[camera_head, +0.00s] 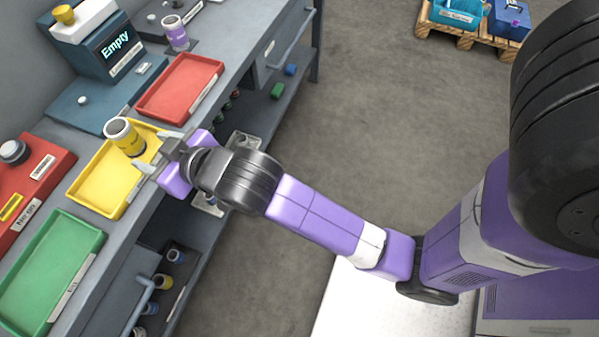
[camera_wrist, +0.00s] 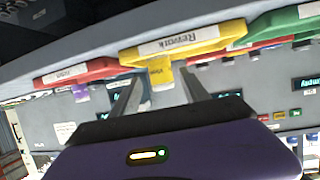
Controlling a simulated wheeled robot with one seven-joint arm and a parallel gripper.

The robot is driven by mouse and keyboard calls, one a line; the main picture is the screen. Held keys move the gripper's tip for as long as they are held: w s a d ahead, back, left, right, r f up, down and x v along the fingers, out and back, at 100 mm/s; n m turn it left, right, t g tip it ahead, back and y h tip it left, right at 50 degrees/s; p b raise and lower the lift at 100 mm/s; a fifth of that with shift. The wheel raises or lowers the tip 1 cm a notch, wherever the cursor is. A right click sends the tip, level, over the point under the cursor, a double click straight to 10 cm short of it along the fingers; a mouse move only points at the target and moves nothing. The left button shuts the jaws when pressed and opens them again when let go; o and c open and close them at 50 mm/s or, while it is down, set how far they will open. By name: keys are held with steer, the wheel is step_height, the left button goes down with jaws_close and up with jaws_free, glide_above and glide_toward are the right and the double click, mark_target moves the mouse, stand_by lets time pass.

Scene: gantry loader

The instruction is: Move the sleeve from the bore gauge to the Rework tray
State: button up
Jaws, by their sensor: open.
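A white and yellow sleeve (camera_head: 122,134) stands in the yellow tray (camera_head: 92,190), towards its back right end. The wrist view shows the tray's front label reading Rework (camera_wrist: 180,42), with the yellow sleeve (camera_wrist: 160,72) behind it. My gripper (camera_head: 157,150) is open and empty at the tray's front edge. Its fingertips point at the sleeve, which lies just beyond them and looks clear of them. In the wrist view the sleeve shows between the two fingers. The bore gauge (camera_head: 90,50) at the back shows "Empty" on its display, and no sleeve shows on it.
A red tray (camera_head: 180,88) and a green tray (camera_head: 50,270) flank the yellow one; both look empty. A purple and white sleeve (camera_head: 175,34) stands further along the bench. A red box with a black knob (camera_head: 12,150) stands behind. Several sleeves sit on the lower shelf.

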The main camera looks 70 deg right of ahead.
steer(key=s+a+f+y, duration=0.1)
steer(key=s+f, duration=0.2)
steer(key=s, duration=0.5)
steer(key=s+f, duration=0.4)
steer(key=s, duration=0.4)
steer(key=s+r, duration=0.2)
steer(key=s, duration=0.6)
steer(key=s+r+n+t, duration=0.1)
steer(key=s+r, duration=0.2)
steer(key=s, duration=0.5)
steer(key=shift+s+d, duration=0.2)
steer(key=shift+s, duration=0.05)
